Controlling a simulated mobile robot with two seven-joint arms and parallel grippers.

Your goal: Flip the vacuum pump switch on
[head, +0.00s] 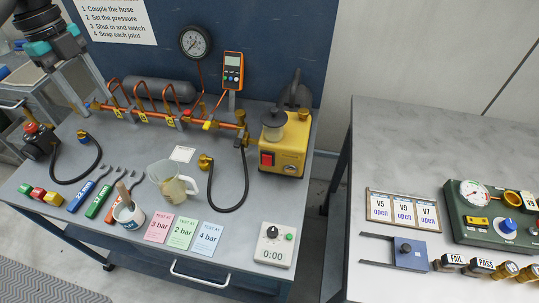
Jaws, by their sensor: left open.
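The vacuum pump (291,150) is a yellow box at the back right of the left bench, with a dark motor behind it and a clear-topped jar on it. Its red switch (267,160) sits on the front face, at the left side. I cannot tell the switch's position at this size. My left gripper (56,41), dark with teal parts, is at the top left, high above the bench's back left and far from the pump. It is open and I see nothing in it. My right gripper is out of view.
A copper manifold (165,118) with a gauge (195,41) runs along the back, left of the pump. A black hose (243,185) curves before the pump. A jug (172,185), cards (182,232) and a timer (275,245) stand nearer. A gap separates the right bench (420,130).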

